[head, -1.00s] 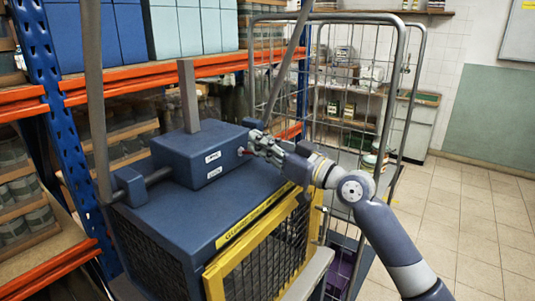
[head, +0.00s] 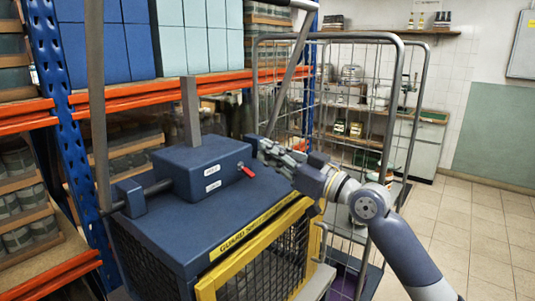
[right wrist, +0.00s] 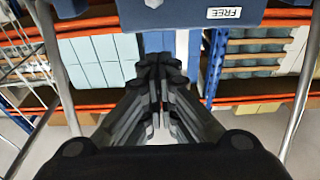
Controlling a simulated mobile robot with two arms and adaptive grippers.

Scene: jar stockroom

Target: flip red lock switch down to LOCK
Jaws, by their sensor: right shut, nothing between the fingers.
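The red lock switch (head: 247,171) is a small lever on the right end of a blue box (head: 207,166). It slants down to the right, and nothing touches it. Two white labels sit on the box's front face, one above the other; the upper label (head: 211,169) is too small to read in the head view. In the right wrist view a label (right wrist: 224,13) reads FREE, and the switch is not seen there. My right gripper (head: 258,143) is shut and empty, its fingertips just above and right of the switch. My left gripper is not in view.
The blue box stands on a blue machine top (head: 160,235) with a yellow-framed mesh guard (head: 262,255) in front. A grey wire cage trolley (head: 398,110) stands behind my right arm. Orange-and-blue racking (head: 60,120) fills the left. Tiled floor (head: 470,215) is clear at right.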

